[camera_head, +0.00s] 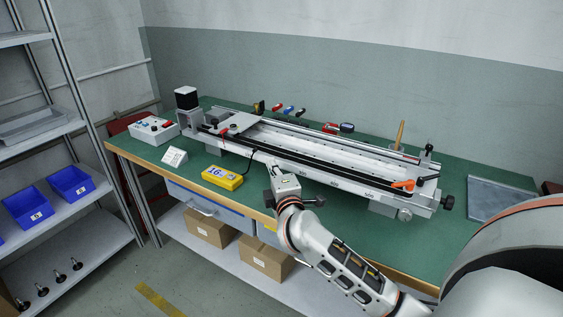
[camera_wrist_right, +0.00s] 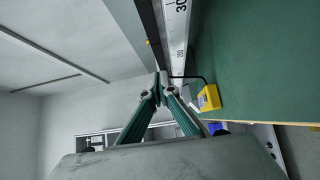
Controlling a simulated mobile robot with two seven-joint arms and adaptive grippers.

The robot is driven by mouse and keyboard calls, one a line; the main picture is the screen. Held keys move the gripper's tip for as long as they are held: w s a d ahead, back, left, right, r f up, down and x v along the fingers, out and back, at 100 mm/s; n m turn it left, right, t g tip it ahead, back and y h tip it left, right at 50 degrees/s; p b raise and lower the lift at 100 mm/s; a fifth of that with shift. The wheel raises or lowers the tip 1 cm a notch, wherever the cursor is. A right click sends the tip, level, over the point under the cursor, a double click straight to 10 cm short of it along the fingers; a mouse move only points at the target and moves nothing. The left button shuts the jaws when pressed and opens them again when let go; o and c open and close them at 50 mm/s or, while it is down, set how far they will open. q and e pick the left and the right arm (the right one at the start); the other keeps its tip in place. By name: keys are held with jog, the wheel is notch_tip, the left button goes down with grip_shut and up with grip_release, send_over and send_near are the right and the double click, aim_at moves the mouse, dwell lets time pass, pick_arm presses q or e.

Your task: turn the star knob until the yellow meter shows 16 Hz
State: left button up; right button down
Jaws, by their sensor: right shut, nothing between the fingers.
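The yellow meter (camera_head: 222,177) lies on the green bench in front of the gantry. Its display appears to read 16, with any further digits too small to tell. It also shows in the right wrist view (camera_wrist_right: 209,98). A black knob (camera_head: 447,202), which looks like the star knob, sits at the right end of the gantry (camera_head: 330,160); its lobes are too small to make out. My right gripper (camera_head: 276,168) is shut and empty at the gantry's front rail, well left of that knob. Its closed fingertips (camera_wrist_right: 160,80) show beside the scale in the wrist view. My left gripper is not in view.
A control box (camera_head: 154,130) and small white sign (camera_head: 174,157) stand at the bench's left. An orange lever (camera_head: 403,185) is on the gantry's right part. A grey tray (camera_head: 495,198) lies at the bench's right. Several handled tools stand behind the gantry.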

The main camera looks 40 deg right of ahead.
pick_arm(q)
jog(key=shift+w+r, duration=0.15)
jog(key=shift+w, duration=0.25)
pick_arm(e)
jog(key=v, duration=0.9)
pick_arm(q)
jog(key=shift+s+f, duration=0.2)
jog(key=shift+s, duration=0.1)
pick_arm(e)
jog(key=shift+s, duration=0.1)
